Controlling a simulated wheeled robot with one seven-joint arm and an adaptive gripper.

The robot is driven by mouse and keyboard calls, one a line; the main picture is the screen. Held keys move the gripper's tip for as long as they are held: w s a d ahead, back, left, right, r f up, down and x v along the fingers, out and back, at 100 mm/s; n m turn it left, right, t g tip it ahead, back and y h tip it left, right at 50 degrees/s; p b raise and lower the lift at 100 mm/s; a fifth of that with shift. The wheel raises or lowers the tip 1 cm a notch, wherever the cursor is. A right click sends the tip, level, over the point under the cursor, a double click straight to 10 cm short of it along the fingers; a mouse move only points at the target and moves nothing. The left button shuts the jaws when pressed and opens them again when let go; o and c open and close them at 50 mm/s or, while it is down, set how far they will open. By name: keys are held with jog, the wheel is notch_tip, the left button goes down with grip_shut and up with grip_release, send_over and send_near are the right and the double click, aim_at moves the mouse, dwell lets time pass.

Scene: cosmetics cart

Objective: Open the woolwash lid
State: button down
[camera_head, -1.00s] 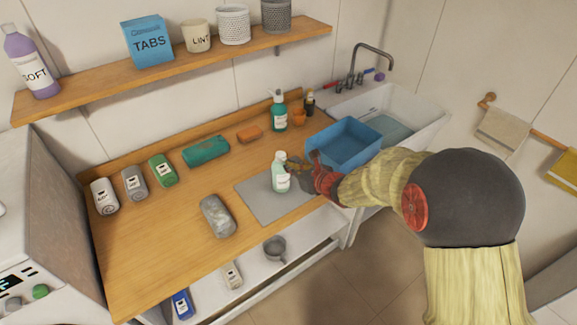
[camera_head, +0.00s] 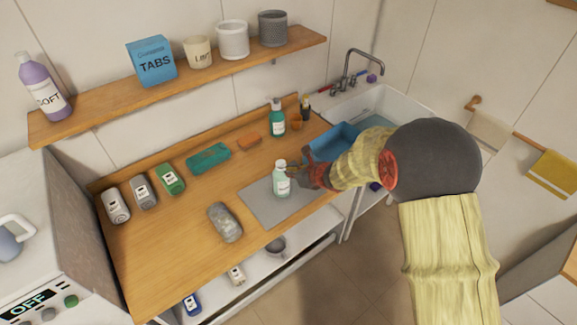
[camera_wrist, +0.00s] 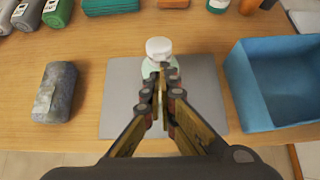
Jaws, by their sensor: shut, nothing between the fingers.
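A pale mint bottle (camera_head: 282,186) with a white lid (camera_head: 280,165) stands upright on a grey mat (camera_head: 262,211). I take it for the woolwash; its label is too small to read. In the wrist view the white lid (camera_wrist: 158,47) sits on the bottle just beyond my fingertips. My gripper (camera_wrist: 160,72) is shut with nothing between its fingers, at the near side of the bottle and below the lid. In the head view my gripper (camera_head: 293,172) is at the bottle's right. I cannot tell whether it touches it.
A blue basin (camera_head: 329,146) stands right of the mat, beside the sink (camera_head: 408,106). A grey stone-like block (camera_head: 225,222) lies left of the mat. Several small bottles and a green case (camera_head: 208,158) lie along the back left. A teal pump bottle (camera_head: 277,118) stands behind.

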aim_at(284, 165)
jog(key=shift+w+a+r+g+h+p, duration=0.15)
jog(key=shift+r+g+h+p, duration=0.65)
jog(key=shift+p, duration=3.05)
jog(key=p, duration=0.2)
jog(key=shift+w+r+g+p, duration=0.1)
jog(key=shift+r+g+p, duration=0.25)
jog(key=shift+g, duration=0.05)
jog(key=shift+r+p, duration=0.1)
jog(key=shift+p, duration=0.75)
jog(key=shift+w+a+r+p, duration=0.15)
jog(key=shift+r+p, duration=0.15)
jog(key=shift+p, duration=0.8)
jog(key=shift+w+a+r+p, duration=0.2)
jog(key=shift+w+r+p, duration=0.25)
jog(key=shift+p, duration=0.7)
jog(key=shift+w+a+r, duration=0.4)
jog(key=shift+w+r, duration=0.05)
jog(key=shift+r, duration=0.15)
jog(key=shift+w+a, duration=0.25)
jog(key=shift+w, duration=0.1)
jog(key=shift+d+r, duration=0.1)
jog(key=shift+r, duration=0.05)
jog(key=shift+s, duration=0.15)
